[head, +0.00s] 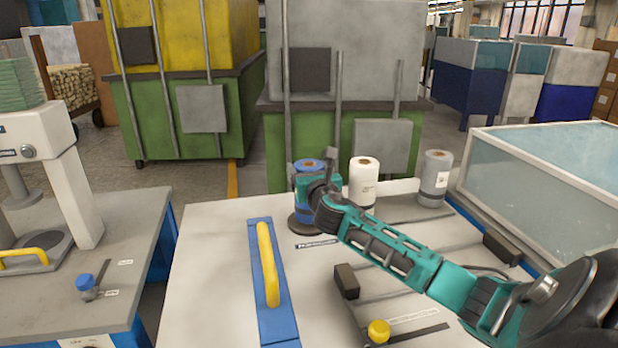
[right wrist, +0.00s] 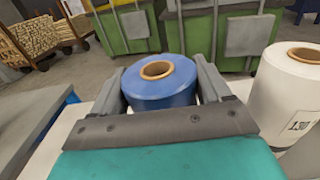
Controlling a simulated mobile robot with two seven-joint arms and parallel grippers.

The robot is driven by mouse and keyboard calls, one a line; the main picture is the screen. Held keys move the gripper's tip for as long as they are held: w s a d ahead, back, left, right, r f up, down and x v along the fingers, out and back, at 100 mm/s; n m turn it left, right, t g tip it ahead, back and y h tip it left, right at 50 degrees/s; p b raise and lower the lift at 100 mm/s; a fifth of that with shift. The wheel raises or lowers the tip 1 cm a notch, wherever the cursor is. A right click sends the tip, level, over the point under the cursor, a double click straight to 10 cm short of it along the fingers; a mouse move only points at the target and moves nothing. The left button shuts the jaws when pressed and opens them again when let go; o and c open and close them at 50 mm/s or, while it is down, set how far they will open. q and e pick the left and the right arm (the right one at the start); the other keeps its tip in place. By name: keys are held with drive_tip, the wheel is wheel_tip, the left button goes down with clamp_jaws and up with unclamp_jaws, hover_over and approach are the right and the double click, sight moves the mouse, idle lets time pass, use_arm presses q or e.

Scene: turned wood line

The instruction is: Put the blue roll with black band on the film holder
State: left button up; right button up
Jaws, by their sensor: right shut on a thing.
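The blue roll (head: 303,208) with an orange-brown core stands upright at the back of the light worktable, left of the white roll. My right gripper (head: 318,183) is shut on it. In the right wrist view the blue roll (right wrist: 160,88) sits between the two fingers, one on each side. A dark round base, which looks like the film holder (head: 300,229), shows directly below the roll. I cannot tell whether the roll rests on it or is held just above. The black band cannot be made out clearly. My left gripper is not in view.
A white roll (head: 363,175) and a grey roll (head: 436,178) stand to the right. A blue plate with a yellow handle (head: 267,265) lies in front. A yellow knob (head: 378,331) and a dark block (head: 346,281) are nearer. A glass-topped case (head: 545,180) borders the right.

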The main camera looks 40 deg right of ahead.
drive_tip(key=shift+f, duration=0.25)
drive_tip(key=shift+f, duration=0.15)
drive_tip(key=o, duration=1.5)
drive_tip(key=shift+c, duration=0.2)
drive_tip(key=v, duration=1.2)
drive_tip(key=shift+p, duration=0.45)
